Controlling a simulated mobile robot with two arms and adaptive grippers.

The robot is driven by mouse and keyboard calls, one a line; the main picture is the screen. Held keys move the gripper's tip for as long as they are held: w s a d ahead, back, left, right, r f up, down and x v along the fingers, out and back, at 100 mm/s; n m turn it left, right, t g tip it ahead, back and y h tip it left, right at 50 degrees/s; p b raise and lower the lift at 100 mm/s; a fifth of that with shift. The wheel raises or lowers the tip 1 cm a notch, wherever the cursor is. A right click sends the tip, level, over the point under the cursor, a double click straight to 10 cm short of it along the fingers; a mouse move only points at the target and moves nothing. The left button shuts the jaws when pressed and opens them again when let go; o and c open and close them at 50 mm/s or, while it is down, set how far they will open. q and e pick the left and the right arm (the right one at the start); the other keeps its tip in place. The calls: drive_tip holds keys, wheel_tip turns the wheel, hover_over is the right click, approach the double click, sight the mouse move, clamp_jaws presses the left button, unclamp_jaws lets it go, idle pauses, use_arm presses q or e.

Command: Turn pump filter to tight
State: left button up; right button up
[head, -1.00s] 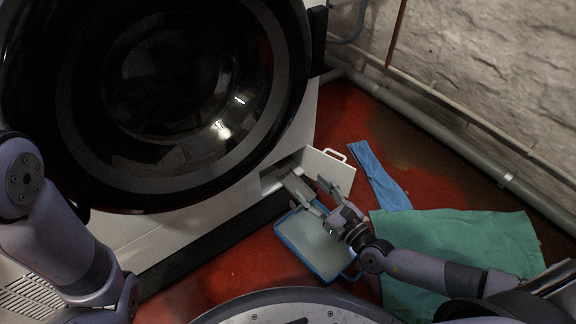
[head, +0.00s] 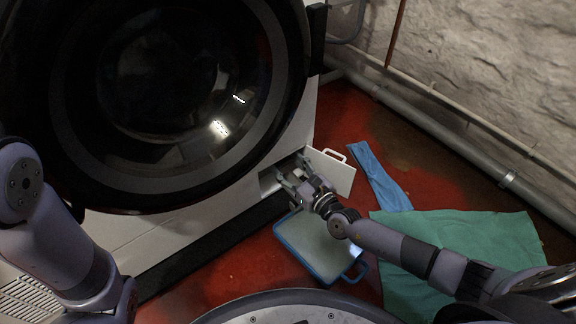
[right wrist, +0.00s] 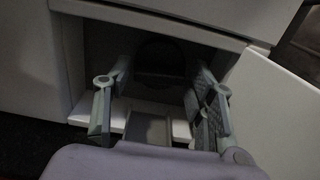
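The pump filter (right wrist: 160,60) is a dark round shape deep in the compartment at the bottom of the white washing machine (head: 220,190). It is dim in the right wrist view and its turn position cannot be read. In the head view my gripper hides it. My right gripper (head: 290,172) is at the mouth of the compartment. In the right wrist view its two fingers (right wrist: 158,92) are spread wide, one on each side of the filter, with nothing between them. They appear short of the filter. My left gripper is out of view; only its arm shows.
The compartment's white flap (head: 336,175) stands open to the right. A blue-rimmed tray (head: 318,245) lies on the red floor below the opening. A blue cloth (head: 378,178) and a green cloth (head: 465,240) lie to the right. Pipes (head: 440,140) run along the wall.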

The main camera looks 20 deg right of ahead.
drive_tip(key=c, duration=0.8)
drive_tip(key=shift+m, duration=0.8)
drive_tip(key=o, duration=0.9)
drive_tip(key=shift+v, duration=6.05)
drive_tip(key=shift+r, duration=0.1)
